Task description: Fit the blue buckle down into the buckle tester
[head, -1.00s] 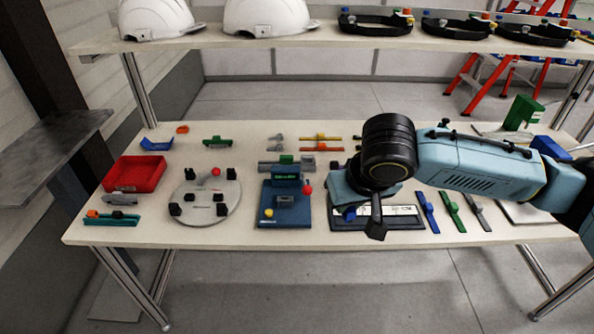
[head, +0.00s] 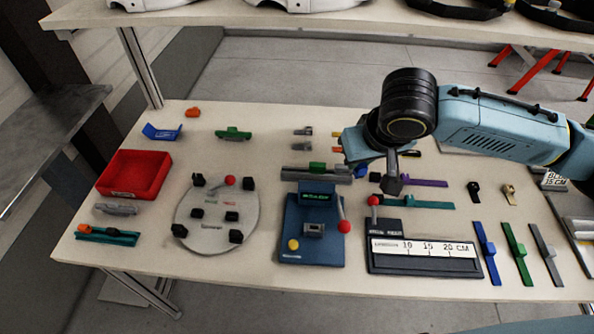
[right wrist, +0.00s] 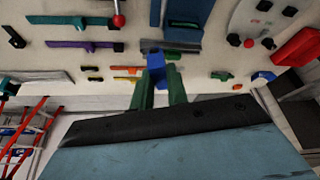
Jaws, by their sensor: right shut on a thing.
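My right gripper (right wrist: 160,88) is shut on the blue buckle (right wrist: 155,66), which sticks out past the green fingertips in the right wrist view. In the head view, the right wrist hides most of the gripper, and a bit of the blue buckle (head: 361,171) shows below it. The buckle is held above the table. The buckle tester (head: 313,251) is a blue stand with a grey socket, a dark display, a red-knobbed lever and a yellow button. It stands left of and nearer than the gripper. Part of the tester (right wrist: 184,12) shows at the top of the right wrist view. My left gripper is not in view.
A grey rail with a green slider (head: 317,169) lies behind the tester. A round grey plate (head: 215,223) with black blocks is left of it, a length gauge (head: 424,257) right of it. A red tray (head: 134,175) stands at far left. Coloured straps lie at right.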

